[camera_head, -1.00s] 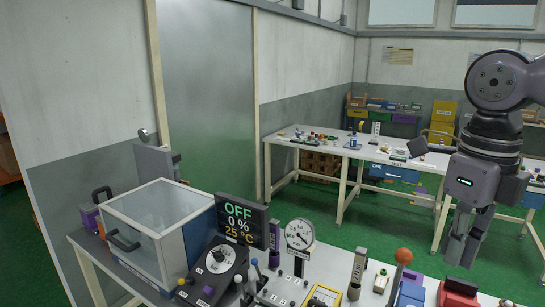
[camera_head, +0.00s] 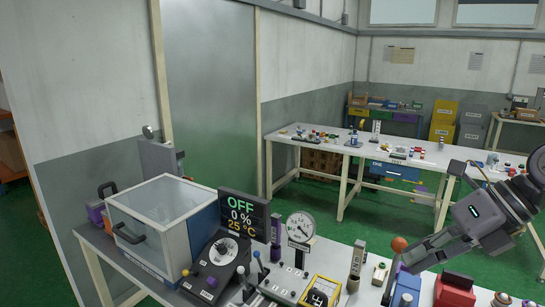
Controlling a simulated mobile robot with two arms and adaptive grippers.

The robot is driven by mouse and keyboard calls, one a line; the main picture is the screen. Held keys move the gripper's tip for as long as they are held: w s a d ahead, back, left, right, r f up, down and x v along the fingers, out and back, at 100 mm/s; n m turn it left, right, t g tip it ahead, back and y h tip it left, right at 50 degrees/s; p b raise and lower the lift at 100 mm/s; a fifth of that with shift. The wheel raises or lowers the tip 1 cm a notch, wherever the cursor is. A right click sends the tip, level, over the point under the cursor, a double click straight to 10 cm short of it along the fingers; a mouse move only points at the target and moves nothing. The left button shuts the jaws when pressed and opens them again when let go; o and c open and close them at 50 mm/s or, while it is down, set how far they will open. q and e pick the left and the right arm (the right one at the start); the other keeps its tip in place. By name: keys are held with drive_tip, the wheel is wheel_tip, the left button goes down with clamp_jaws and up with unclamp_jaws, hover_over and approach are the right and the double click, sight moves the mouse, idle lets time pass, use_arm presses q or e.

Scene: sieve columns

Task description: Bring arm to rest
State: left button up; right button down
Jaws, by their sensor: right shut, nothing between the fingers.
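My right gripper (camera_head: 418,259) shows at the lower right of the head view. Its fingers are shut with nothing between them and point left and down. It hangs above the right part of the near workbench, close to the lever with the orange-brown ball knob (camera_head: 399,244). I cannot tell whether the fingers touch the knob. My left gripper is not in view.
The near workbench holds a clear-lidded box (camera_head: 164,217), a display reading OFF (camera_head: 241,217), a dial gauge (camera_head: 301,228), a red block (camera_head: 456,290) and several small controls. A long white table (camera_head: 345,149) stands behind. Green floor (camera_head: 375,205) lies between them.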

drive_tip(key=w+d+f+m+t, duration=0.7)
drive_tip(key=m+t, duration=0.5)
drive_tip(key=m, duration=0.4)
drive_tip(key=s+d+f+m+h, duration=0.3)
drive_tip(key=f+m+h, duration=0.2)
drive_tip(key=f+m, duration=0.25)
drive_tip(key=s+d+f+m+h, duration=0.35)
drive_tip(key=f+m, duration=0.25)
drive_tip(key=f, duration=0.3)
drive_tip(key=s+a+f+m+g+h, duration=0.2)
drive_tip(key=s+a+f+m+g, duration=0.4)
drive_tip(key=s+f, duration=0.35)
drive_tip(key=s+a+f+m+g+y, duration=0.25)
drive_tip(key=s+a+f+g, duration=0.3)
drive_tip(key=s+a, duration=0.55)
wheel_tip(320, 180, down, 25)
drive_tip(key=n+g, duration=0.1)
drive_tip(key=g, duration=0.1)
drive_tip(key=s+d+f, duration=0.2)
drive_tip(key=s+f, duration=0.6)
drive_tip(key=s, duration=0.1)
drive_tip(key=s+d+f, duration=0.1)
drive_tip(key=s+f, duration=0.8)
drive_tip(key=shift+d+f+g, duration=0.15)
drive_tip(key=shift+d+g, duration=0.2)
